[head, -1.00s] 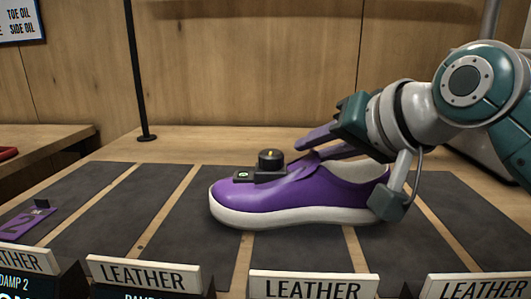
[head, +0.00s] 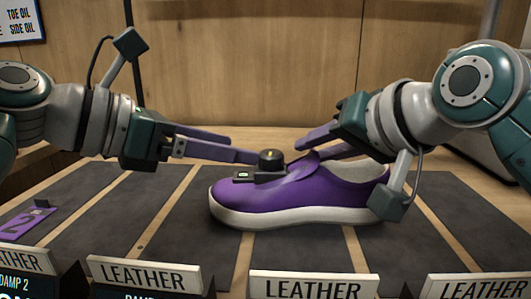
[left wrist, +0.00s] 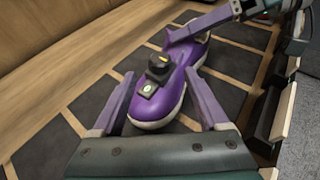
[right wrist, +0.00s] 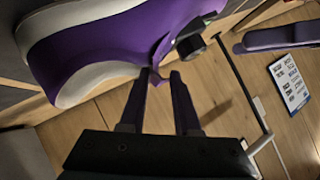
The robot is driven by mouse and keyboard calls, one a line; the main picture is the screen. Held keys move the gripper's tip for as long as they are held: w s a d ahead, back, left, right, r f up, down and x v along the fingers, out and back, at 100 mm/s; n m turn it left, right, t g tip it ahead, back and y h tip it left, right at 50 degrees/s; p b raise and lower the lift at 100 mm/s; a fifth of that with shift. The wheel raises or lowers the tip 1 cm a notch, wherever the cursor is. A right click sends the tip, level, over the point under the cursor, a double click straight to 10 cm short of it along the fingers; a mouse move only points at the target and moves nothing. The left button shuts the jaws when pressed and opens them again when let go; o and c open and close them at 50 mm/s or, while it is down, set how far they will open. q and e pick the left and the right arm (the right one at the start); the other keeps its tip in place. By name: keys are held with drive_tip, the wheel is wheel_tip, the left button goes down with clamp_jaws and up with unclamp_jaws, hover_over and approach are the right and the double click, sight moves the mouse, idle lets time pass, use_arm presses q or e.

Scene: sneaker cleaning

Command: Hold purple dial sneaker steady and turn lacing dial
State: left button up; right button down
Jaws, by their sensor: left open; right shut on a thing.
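The purple sneaker (head: 300,192) with a white sole stands upright on the dark mats, toe to the left. Its black lacing dial (head: 270,160), with a yellow mark on top, sits on the upper near a small black plate (head: 244,175). My right gripper (head: 299,153) is shut on the tongue (right wrist: 158,52) of the sneaker, right of the dial. My left gripper (head: 243,147) is open, its tips just left of the dial. In the left wrist view its fingers spread either side of the toe, with the dial (left wrist: 158,66) ahead between them.
Dark mats (head: 100,205) with wood strips lie around the sneaker. Signs reading LEATHER (head: 143,273) line the front edge. A purple numbered tag (head: 30,222) lies at the left. A wooden wall (head: 240,60) and a black post (head: 129,60) stand behind.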

sight(263, 154)
use_arm(q)
drive_tip(key=x, duration=0.6)
drive_tip(key=shift+w+d+f, duration=0.2)
clamp_jaws()
idle(0.5)
